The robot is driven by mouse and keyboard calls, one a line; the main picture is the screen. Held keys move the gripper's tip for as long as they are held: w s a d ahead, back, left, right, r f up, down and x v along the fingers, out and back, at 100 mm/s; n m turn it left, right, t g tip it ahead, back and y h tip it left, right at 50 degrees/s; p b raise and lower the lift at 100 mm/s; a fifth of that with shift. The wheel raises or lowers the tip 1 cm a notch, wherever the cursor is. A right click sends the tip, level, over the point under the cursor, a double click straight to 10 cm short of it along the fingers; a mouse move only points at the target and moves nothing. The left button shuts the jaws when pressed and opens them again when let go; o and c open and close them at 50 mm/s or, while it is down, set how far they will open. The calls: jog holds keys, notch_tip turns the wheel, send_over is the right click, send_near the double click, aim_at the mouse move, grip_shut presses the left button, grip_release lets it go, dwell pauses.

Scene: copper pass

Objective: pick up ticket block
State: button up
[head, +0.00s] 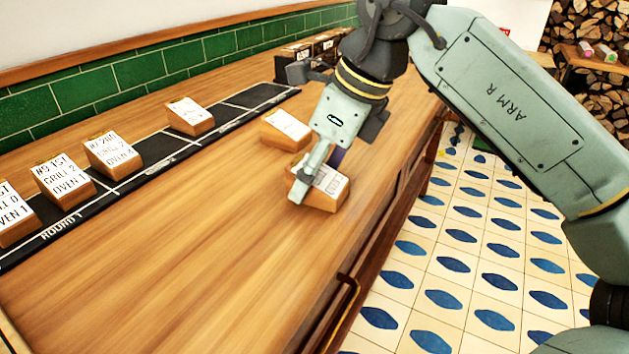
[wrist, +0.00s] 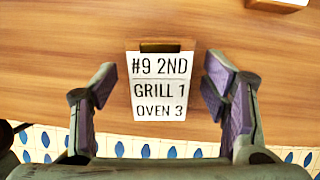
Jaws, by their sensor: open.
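A wooden ticket block (head: 333,197) with a sloped white face stands near the front edge of the counter. In the wrist view its card (wrist: 162,93) reads "#9 2ND, GRILL 1, OVEN 3". My gripper (head: 318,180) is directly over this block, pointing down. In the wrist view the two fingers of my gripper (wrist: 160,88) are spread, one on each side of the block, with a gap on both sides. The fingers and wrist hide part of the block in the head view.
A second ticket block (head: 287,129) stands just behind on the wooden counter (head: 200,228). More ticket blocks (head: 113,155) stand on a black strip (head: 150,175) marked "ROUND 1" along the green tiled wall. Dark boxes (head: 294,57) stand at the far end. The counter's left front is clear.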

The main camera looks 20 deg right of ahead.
jog(key=shift+a+f, duration=0.1)
jog(key=shift+f, duration=0.1)
jog(key=shift+c, duration=0.5)
jog(key=c, duration=1.2)
